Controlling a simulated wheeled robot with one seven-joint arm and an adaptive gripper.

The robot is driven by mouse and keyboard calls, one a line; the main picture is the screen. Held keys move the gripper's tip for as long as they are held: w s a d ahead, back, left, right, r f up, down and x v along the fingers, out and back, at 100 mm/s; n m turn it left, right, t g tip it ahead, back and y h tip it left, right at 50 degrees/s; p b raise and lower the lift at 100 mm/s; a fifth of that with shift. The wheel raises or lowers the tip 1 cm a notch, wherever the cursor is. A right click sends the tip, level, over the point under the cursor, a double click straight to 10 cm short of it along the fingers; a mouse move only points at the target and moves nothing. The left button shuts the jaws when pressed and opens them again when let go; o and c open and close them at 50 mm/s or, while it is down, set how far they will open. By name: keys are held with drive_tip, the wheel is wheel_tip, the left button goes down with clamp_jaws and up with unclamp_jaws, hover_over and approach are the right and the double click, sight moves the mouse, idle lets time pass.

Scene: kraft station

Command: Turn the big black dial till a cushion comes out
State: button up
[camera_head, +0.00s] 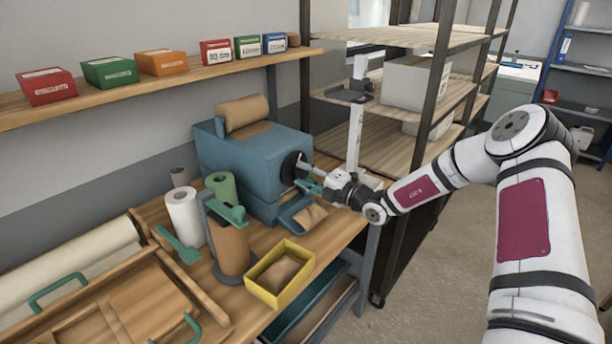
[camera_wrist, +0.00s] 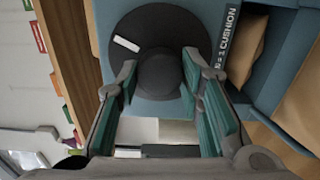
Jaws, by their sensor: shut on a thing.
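The blue machine (camera_head: 240,168) stands on the wooden bench with a roll of brown paper (camera_head: 243,113) on top. The big black dial (camera_head: 291,167) is on its right side. In the wrist view the dial (camera_wrist: 140,28) shows a white mark at its upper left and a round hub at its middle. My gripper (camera_head: 304,177) is at the dial, its teal fingers shut on the hub from both sides; the fingers also show in the wrist view (camera_wrist: 160,92). Brown paper (camera_head: 309,216) lies in the machine's blue outlet tray, beside a label reading "1 CUSHION" (camera_wrist: 228,38).
A yellow box (camera_head: 268,294) with a brown paper piece in it stands at the bench's front edge. A brown roll on a stand (camera_head: 231,246) and a white roll (camera_head: 184,215) are left of it. A shelf rack (camera_head: 440,75) stands behind my arm.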

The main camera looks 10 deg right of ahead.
drive_tip(key=shift+m, duration=0.3)
drive_tip(key=o, duration=1.2)
drive_tip(key=shift+c, duration=0.2)
drive_tip(key=shift+d, duration=0.1)
drive_tip(key=v, duration=1.2)
